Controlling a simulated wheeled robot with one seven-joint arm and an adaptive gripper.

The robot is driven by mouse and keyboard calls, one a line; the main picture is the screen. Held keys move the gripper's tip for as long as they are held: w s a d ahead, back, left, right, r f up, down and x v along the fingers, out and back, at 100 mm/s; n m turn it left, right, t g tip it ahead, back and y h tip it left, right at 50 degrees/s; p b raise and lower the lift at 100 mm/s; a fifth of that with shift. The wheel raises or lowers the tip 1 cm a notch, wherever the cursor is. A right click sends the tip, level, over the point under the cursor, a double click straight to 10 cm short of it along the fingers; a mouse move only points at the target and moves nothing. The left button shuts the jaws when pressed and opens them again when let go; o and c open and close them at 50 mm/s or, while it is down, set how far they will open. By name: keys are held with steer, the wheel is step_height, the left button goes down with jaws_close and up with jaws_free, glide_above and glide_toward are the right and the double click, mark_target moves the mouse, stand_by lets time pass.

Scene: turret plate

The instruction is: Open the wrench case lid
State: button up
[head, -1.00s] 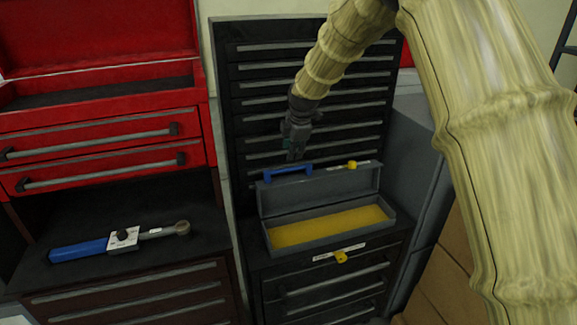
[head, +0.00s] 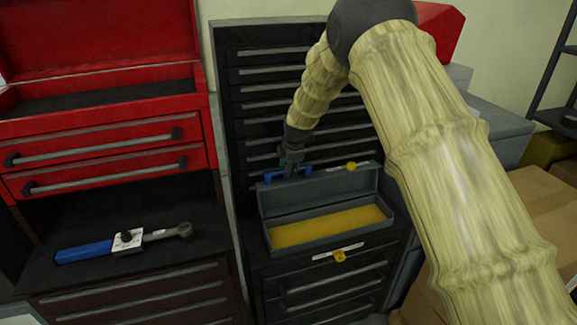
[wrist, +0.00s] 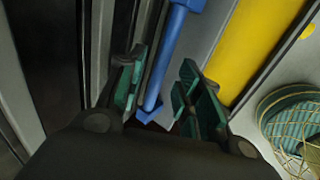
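The grey wrench case (head: 325,222) sits on the black cabinet with its lid (head: 318,190) standing up at the back, so its yellow lining (head: 330,226) shows and the inside looks empty. A blue handle (head: 273,176) is on the lid's upper edge, with a yellow latch (head: 351,166) to its right. My gripper (head: 290,170) is at the blue handle, behind the lid's top edge. In the wrist view my gripper's green-padded fingers (wrist: 158,92) are apart, with the blue handle (wrist: 172,50) between them. Whether a finger touches it I cannot tell.
A torque wrench (head: 122,243) with a blue grip lies on the dark worktop to the left, below a red tool chest (head: 100,140). A tall black drawer cabinet (head: 250,110) stands close behind the case. Cardboard boxes (head: 530,215) are at the right.

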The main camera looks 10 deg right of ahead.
steer(key=shift+w+f, duration=0.15)
steer(key=shift+f, duration=0.3)
jaws_close()
steer(key=shift+s+d+f+t+b, duration=0.15)
steer(key=shift+s+t+b, duration=0.15)
steer(key=shift+s+b, duration=0.4)
steer(key=shift+s+d+r+b, duration=0.1)
steer(key=shift+s+r+b, duration=0.1)
steer(key=shift+s+b, duration=0.45)
steer(key=shift+s+d, duration=0.1)
steer(key=shift+s, duration=0.5)
